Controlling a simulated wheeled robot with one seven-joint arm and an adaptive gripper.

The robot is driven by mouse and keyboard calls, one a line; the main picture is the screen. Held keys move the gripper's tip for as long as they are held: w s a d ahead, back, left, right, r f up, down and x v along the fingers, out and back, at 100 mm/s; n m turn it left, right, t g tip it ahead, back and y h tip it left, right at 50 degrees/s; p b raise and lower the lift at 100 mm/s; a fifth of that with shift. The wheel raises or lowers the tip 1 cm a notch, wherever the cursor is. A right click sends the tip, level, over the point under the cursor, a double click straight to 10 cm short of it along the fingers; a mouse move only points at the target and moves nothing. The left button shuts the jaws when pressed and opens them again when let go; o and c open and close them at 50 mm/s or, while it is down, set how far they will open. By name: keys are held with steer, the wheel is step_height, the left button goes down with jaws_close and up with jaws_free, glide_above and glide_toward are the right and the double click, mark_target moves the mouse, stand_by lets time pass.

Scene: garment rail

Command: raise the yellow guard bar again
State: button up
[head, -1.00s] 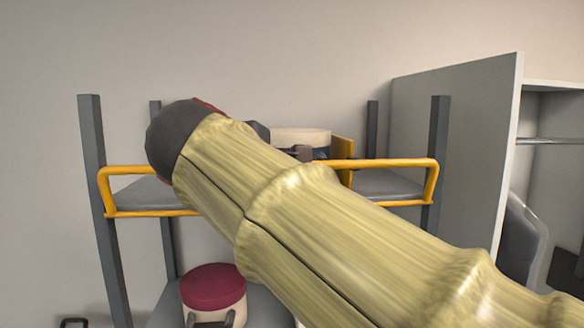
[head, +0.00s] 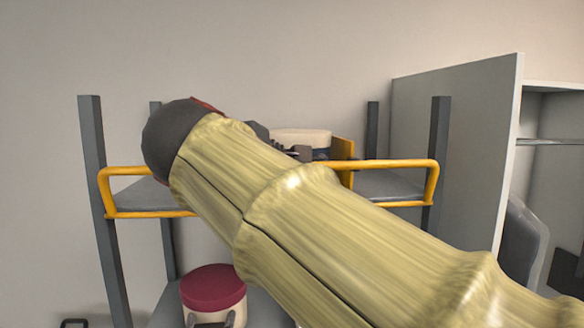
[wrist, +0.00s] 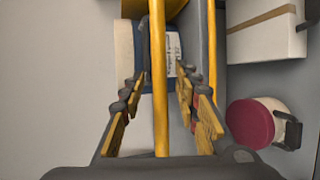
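The yellow guard bar (head: 395,163) is a rounded frame along the front of the upper shelf (head: 385,184). In the head view its top rail stands above its lower rail, and my arm hides its middle. In the wrist view its nearer rail (wrist: 159,60) runs between the fingers of my gripper (wrist: 162,80). The fingers are apart, with visible gaps to the rail on both sides. In the head view only a dark part of my gripper (head: 288,152) shows past my arm, near the top rail.
A cream canister with a dark blue band (head: 303,139) stands on the upper shelf, beside a yellow panel (head: 343,149). A red-topped round box (head: 213,288) is on the lower shelf. A grey cabinet (head: 450,140) stands at the right. The wall side is clear.

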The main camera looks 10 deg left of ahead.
steer(key=v, duration=1.1)
steer(key=shift+s, duration=0.25)
steer(key=shift+a+r, duration=0.1)
